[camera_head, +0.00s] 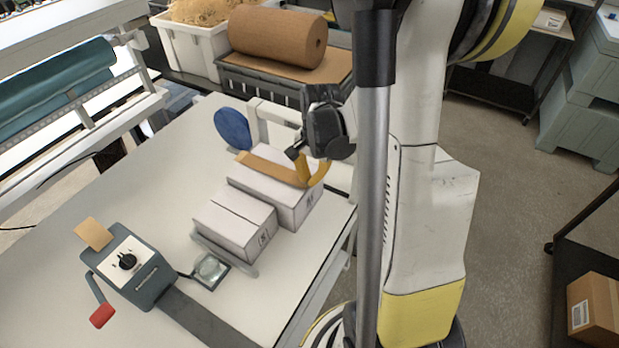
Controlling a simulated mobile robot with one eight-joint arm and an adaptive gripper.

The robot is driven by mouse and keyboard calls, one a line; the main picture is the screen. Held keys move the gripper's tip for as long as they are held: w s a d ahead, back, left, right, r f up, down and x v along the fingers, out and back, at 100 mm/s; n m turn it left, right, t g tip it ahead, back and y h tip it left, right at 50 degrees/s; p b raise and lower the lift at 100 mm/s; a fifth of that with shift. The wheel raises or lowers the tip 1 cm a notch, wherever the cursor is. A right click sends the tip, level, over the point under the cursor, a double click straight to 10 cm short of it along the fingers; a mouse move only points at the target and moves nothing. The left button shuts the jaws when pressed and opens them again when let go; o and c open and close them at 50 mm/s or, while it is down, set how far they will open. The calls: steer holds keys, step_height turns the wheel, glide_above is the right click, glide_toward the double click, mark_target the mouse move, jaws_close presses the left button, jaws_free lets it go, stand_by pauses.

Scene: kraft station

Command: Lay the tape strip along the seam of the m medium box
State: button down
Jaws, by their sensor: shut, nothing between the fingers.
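Two white closed boxes stand side by side on the table. The larger, rear one, which I take as the medium box (258,189), has a tan tape strip (267,167) lying along its top. Its side mark is too small to read. My gripper (306,168) is shut with nothing held, at the strip's right end over the box's right part. It hides part of the strip there. A yellow-orange curved piece beside the fingers may be the strip's end or part of my gripper; I cannot tell. The smaller white box (236,216) is in front, with a seam line on top.
A grey tape dispenser (140,278) with a red-handled lever and a tan tab stands front left. A blue disc (233,128) and white frame stand behind the boxes. The table's left middle is clear.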

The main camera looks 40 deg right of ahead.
steer(key=shift+f+b, duration=0.55)
stand_by(0.4)
steer(key=c, duration=1.5)
jaws_free()
steer(key=shift+c, duration=0.2)
steer(key=shift+r+p, duration=1.6)
steer(key=shift+r, duration=0.75)
steer(key=shift+a+f, duration=0.1)
